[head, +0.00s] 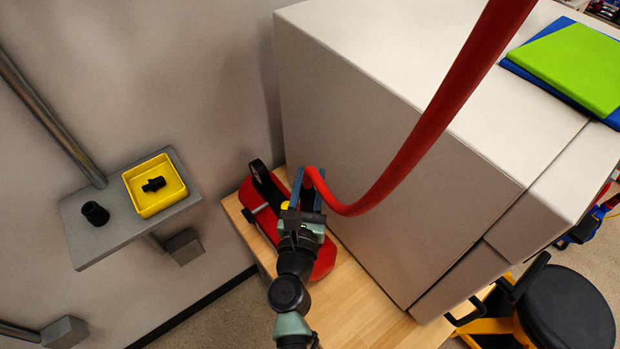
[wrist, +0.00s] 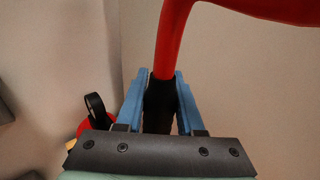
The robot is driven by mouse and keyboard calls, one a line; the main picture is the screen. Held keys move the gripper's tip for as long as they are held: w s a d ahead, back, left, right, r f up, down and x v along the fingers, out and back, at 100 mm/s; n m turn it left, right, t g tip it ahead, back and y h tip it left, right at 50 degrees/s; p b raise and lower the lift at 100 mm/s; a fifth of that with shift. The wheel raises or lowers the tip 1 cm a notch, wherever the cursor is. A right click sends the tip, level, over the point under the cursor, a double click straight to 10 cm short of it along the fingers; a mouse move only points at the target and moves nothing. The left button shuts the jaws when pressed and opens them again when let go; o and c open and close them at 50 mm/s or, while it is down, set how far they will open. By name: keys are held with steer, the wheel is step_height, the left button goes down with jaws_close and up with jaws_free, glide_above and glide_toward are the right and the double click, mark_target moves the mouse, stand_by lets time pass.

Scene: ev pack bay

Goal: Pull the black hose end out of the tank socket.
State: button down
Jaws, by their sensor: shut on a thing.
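The red hose (head: 420,135) hangs from above and curves down to my gripper (head: 308,190) in the head view. In the wrist view the red hose (wrist: 174,40) runs into a black hose end (wrist: 159,105). My gripper (wrist: 160,98) is shut on the black hose end, with one blue finger on each side. The red body (head: 325,262), perhaps the tank, lies under and beside my gripper on a wooden surface. The lower tip of the hose end and the socket are hidden, so I cannot tell whether they are joined.
A large light-grey cabinet (head: 375,150) stands close to the right of my gripper. A grey wall shelf (head: 118,242) at left holds a yellow tray (head: 150,208) with a black fitting (head: 153,184) and a black cap (head: 95,213). A black stool (head: 567,310) is at lower right.

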steer(key=shift+r+p, duration=1.95)
steer(key=shift+r, duration=0.3)
